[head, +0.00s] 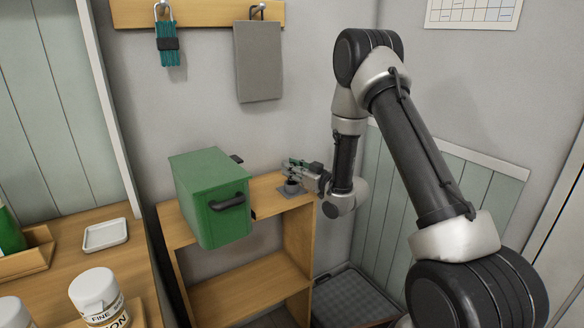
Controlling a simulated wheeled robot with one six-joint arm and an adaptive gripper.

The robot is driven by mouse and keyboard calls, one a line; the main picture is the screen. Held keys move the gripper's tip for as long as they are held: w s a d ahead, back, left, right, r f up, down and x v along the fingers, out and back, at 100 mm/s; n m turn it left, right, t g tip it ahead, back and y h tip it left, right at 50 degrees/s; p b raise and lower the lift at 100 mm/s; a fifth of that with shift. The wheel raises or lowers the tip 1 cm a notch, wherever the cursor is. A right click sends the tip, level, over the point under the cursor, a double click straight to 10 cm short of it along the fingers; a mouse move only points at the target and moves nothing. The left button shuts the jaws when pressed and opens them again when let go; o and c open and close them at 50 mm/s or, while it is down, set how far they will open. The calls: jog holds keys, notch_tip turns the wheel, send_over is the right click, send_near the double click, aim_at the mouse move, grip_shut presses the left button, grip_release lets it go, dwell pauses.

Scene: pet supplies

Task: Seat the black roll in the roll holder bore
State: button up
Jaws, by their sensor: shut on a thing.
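The roll holder (291,189) is a small grey piece on a square grey base at the right end of the wooden shelf top. My gripper (291,172) reaches in from the right, just above the holder, and is shut on the black roll (291,181). The roll is a small dark shape between the fingers and appears at the holder's top. The bore is hidden, and I cannot tell how far the roll is inside it.
A green bin (205,190) with black handles stands left of the holder on the wooden shelf (262,188). A counter at left holds a white dish (106,235) and white jars (97,295). A grey tray (350,298) lies on the floor. A wall with hooks is behind.

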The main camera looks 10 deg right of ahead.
jog(key=shift+f, duration=1.6)
jog(key=o, duration=1.1)
